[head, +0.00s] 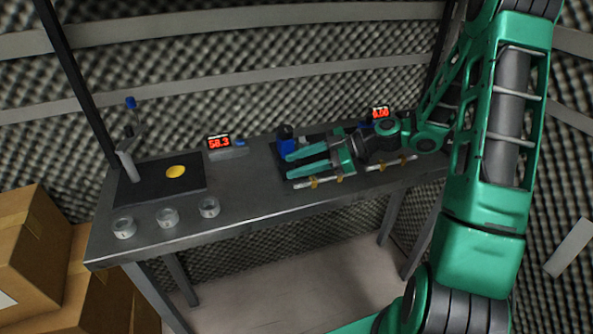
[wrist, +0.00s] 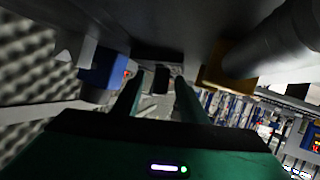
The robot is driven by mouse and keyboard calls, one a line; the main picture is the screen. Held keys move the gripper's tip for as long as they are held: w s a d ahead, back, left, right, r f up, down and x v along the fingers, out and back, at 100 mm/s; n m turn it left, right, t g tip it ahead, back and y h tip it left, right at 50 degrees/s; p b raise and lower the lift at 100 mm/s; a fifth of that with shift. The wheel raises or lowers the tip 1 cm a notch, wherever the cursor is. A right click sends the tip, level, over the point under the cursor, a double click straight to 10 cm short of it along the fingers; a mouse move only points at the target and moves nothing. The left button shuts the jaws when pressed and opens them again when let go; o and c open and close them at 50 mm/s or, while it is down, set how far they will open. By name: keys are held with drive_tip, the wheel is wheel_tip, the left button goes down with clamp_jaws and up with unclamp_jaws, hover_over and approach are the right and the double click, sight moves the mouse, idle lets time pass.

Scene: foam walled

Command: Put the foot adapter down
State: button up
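My gripper (head: 290,165) is over the right half of the grey workbench, its green fingers pointing left. The fingers stand apart, and I see nothing held between them. They also show apart in the wrist view (wrist: 158,82), with a small dark block (wrist: 162,78) beyond or between them; I cannot tell which. No part is clearly recognisable as the foot adapter. Three small grey rings, a left one (head: 123,228), a middle one (head: 167,218) and a right one (head: 209,208), stand at the bench's front left.
The workbench (head: 250,195) has a dark mat (head: 150,188) with a yellow disc (head: 175,171) and a post (head: 130,165). A blue object (head: 285,145) stands close to my fingertips. Red displays stand at the back, left (head: 219,142) and right (head: 380,113). Cardboard boxes (head: 30,240) are at left.

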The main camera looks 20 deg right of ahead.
clamp_jaws()
drive_tip(key=shift+r, duration=0.15)
